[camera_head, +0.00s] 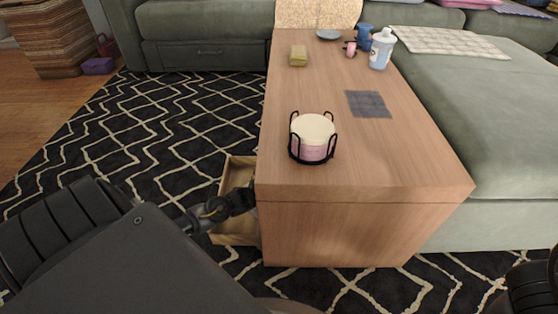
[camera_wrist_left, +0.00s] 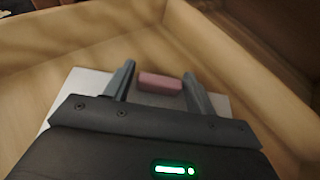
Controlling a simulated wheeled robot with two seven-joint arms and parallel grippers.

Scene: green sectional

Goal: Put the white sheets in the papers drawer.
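An open wooden drawer (camera_head: 227,240) sticks out from the left side of the wooden table. My left gripper (camera_head: 243,200) reaches into it. In the left wrist view, white sheets (camera_wrist_left: 82,88) lie flat on the drawer floor, partly hidden under my gripper; I cannot tell how many there are. A small pink block (camera_wrist_left: 160,82), like an eraser, lies between the fingers of my left gripper (camera_wrist_left: 158,72). The fingers are apart, and I see no clear grip on the block. My right gripper is not in view. No drawer label is readable.
On the table (camera_head: 330,185) stand a candle in a black wire holder (camera_head: 312,140), a dark cloth square (camera_head: 368,104), a yellow-green block (camera_head: 298,56) and a bottle (camera_head: 381,50). A green sofa (camera_head: 490,130) borders the right side. Patterned rug (camera_head: 130,135) is clear at left.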

